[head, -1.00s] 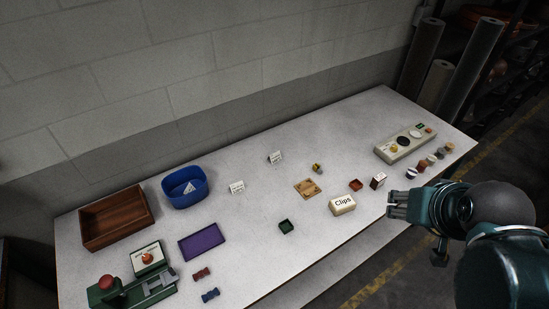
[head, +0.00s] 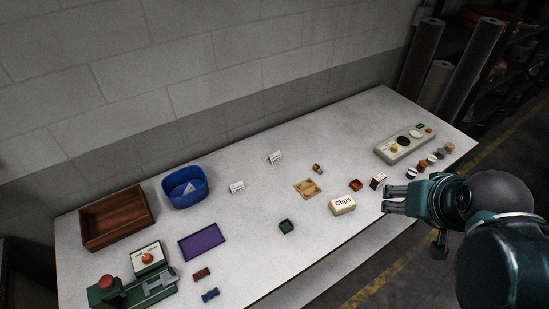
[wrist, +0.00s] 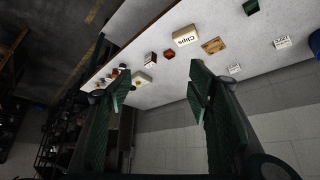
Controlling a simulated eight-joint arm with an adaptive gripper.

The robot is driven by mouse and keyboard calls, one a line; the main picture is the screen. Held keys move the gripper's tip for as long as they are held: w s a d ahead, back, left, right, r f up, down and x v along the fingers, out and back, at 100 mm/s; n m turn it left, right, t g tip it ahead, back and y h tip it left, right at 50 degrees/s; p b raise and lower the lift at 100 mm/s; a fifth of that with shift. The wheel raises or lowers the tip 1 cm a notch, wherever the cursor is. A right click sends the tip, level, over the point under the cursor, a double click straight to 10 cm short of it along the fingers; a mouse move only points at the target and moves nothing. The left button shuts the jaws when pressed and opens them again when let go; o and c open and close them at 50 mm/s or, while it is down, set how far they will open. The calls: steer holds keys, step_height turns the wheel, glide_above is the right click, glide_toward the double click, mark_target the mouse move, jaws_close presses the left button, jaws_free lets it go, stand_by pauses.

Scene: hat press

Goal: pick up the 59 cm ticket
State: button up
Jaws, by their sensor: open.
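Two small white tent cards with dark print stand on the white table. One card (head: 237,187) is right of the blue bin; the other (head: 275,158) is farther back to the right. Both also show in the wrist view, the first card (wrist: 282,43) near the right edge and the second card (wrist: 234,69) beside it. A white folded piece (head: 189,188) lies inside the blue bin. I cannot read which is the 59 cm ticket. My gripper (head: 386,200) is open and empty at the table's front right, well away from the cards. Its spread fingers (wrist: 160,88) show in the wrist view.
The Clips box (head: 343,204), a wooden tray (head: 298,190) and a dark green tray (head: 286,227) lie between. The blue bin (head: 203,195), wooden box (head: 120,240), purple tray (head: 203,242) and green press (head: 125,292) are left. A wall stands behind.

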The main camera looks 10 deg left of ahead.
steer(key=w+a+r+n+g, duration=0.25)
steer(key=w+a, duration=0.45)
steer(key=w, duration=0.7)
steer(key=n+g, duration=0.5)
steer(key=n, duration=0.2)
glide_above(275, 154)
steer(key=shift+t, duration=0.25)
steer(key=f, duration=2.5)
steer(key=shift+d+f, duration=0.25)
steer(key=shift+f, duration=0.15)
steer(key=shift+a+f, duration=0.25)
steer(key=shift+f, duration=0.1)
steer(key=shift+f, duration=0.15)
steer(key=shift+f, duration=1.15)
steer(key=shift+f, duration=0.15)
